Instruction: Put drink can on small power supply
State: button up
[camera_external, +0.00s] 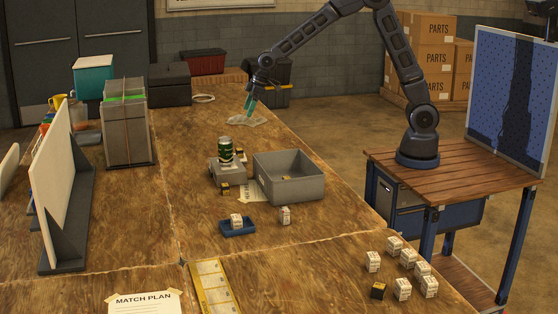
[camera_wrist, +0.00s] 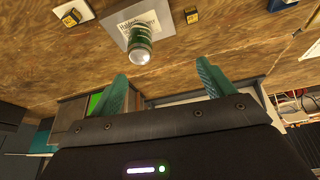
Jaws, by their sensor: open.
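The green drink can (camera_external: 226,150) stands upright near the middle of the bench. It appears to rest on top of a small grey box (camera_external: 227,174), which looks like the small power supply. In the wrist view, the can (camera_wrist: 139,43) overlaps the edge of the grey box (camera_wrist: 112,20) and its printed label, so its exact footing is partly hidden. My gripper (camera_external: 250,105) is open and empty, beyond the can towards the far end of the bench. In the wrist view, the teal fingers (camera_wrist: 161,72) are apart, with the can outside them.
A grey open bin (camera_external: 290,186) stands right of the grey box. A blue tray (camera_external: 238,230) holding a white block is in front. A clear crumpled item (camera_external: 247,120) lies below my gripper. A tall grey stack (camera_external: 127,125) stands left. Bench between stack and can is clear.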

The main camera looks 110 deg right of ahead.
jog(key=s+a+r+n, duration=0.1)
jog(key=s+a+r, duration=0.7)
jog(key=s, duration=0.2)
jog(key=s+a+r, duration=0.7)
jog(key=s+a, duration=0.1)
jog(key=s, duration=0.3)
jog(key=s+a, duration=0.3)
jog(key=s, duration=0.9)
jog(key=s+a, duration=0.3)
jog(key=s, duration=0.9)
jog(key=shift+a+y, duration=0.3)
jog(key=shift+a, duration=0.05)
